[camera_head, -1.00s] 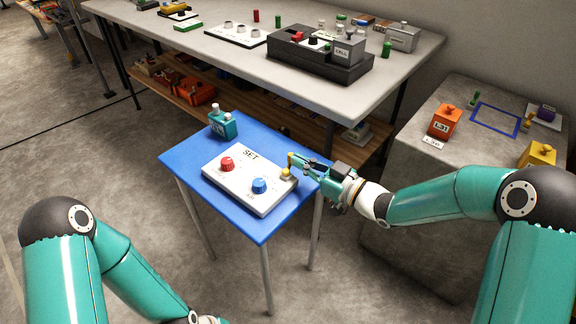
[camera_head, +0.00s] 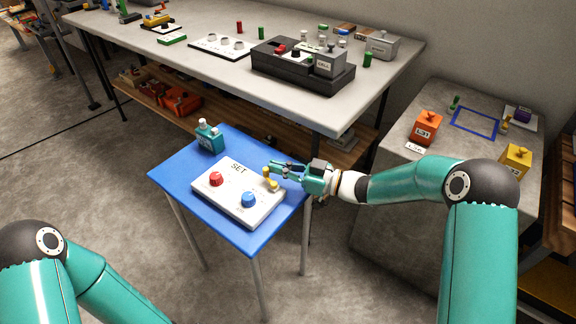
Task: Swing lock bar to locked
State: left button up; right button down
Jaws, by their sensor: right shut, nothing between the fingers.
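The yellow lock bar (camera_head: 271,183) stands at the right end of the white panel marked SET (camera_head: 231,203). Its upper end leans a little left. The panel also carries a red knob (camera_head: 216,179) and a blue knob (camera_head: 249,200). My right gripper (camera_head: 268,172) reaches in from the right. It is shut and empty, with its fingertips at the upper part of the yellow bar. I cannot tell whether they touch it. My left gripper is out of view.
The panel lies on a small blue table (camera_head: 257,232) with a teal block (camera_head: 209,137) at its back left corner. A long grey bench (camera_head: 180,62) stands behind. A concrete block with orange (camera_head: 425,128) and yellow (camera_head: 516,160) pieces stands at right.

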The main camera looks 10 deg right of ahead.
jog(key=shift+d, duration=0.1)
jog(key=w+d+p, duration=0.1)
jog(key=w+d, duration=0.4)
jog(key=d, duration=0.8)
jog(key=shift+p, duration=0.35)
jog(key=shift+f, duration=0.1)
